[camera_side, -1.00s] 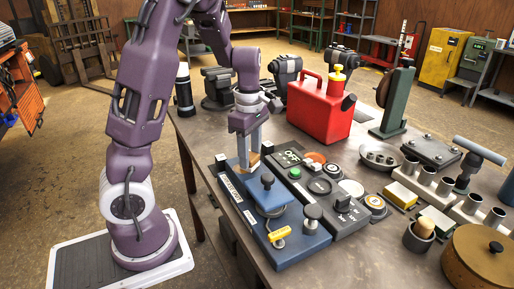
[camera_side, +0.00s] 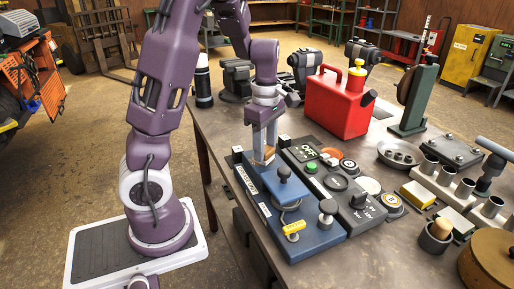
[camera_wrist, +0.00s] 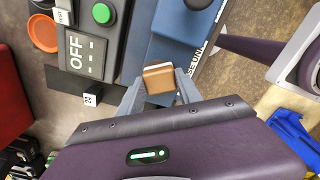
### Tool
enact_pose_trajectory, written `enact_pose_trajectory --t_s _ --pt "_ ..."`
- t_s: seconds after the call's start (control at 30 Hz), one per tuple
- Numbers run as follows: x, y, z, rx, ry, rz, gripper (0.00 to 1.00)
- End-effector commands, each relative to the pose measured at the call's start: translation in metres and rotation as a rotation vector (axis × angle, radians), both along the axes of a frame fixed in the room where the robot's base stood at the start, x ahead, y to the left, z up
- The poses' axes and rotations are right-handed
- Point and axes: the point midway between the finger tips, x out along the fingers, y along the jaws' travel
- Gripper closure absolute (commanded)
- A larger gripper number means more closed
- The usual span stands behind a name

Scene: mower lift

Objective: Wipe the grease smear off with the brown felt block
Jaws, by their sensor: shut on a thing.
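My gripper (camera_side: 264,156) points down over the far end of the blue panel box (camera_side: 290,236). It is shut on the brown felt block (camera_wrist: 158,86), which sits between the two grey fingers in the wrist view. The block has a paler strip along its upper edge there. In the side view the block (camera_side: 268,155) is low, close to the blue box's top; I cannot tell whether it touches. I cannot make out the grease smear in either view; the gripper and block may hide part of the surface.
A red fuel can (camera_side: 338,105) stands behind on the bench.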

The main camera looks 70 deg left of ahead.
Motion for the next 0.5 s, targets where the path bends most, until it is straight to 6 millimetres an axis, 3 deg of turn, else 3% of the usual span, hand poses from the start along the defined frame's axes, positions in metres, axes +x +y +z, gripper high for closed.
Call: enact_pose_trajectory --t_s 0.37,0.5 --pt "0.034 0.000 0.000 0.000 0.001 0.000 0.97" --pt "0.034 0.000 0.023 0.003 -0.004 0.000 0.97"
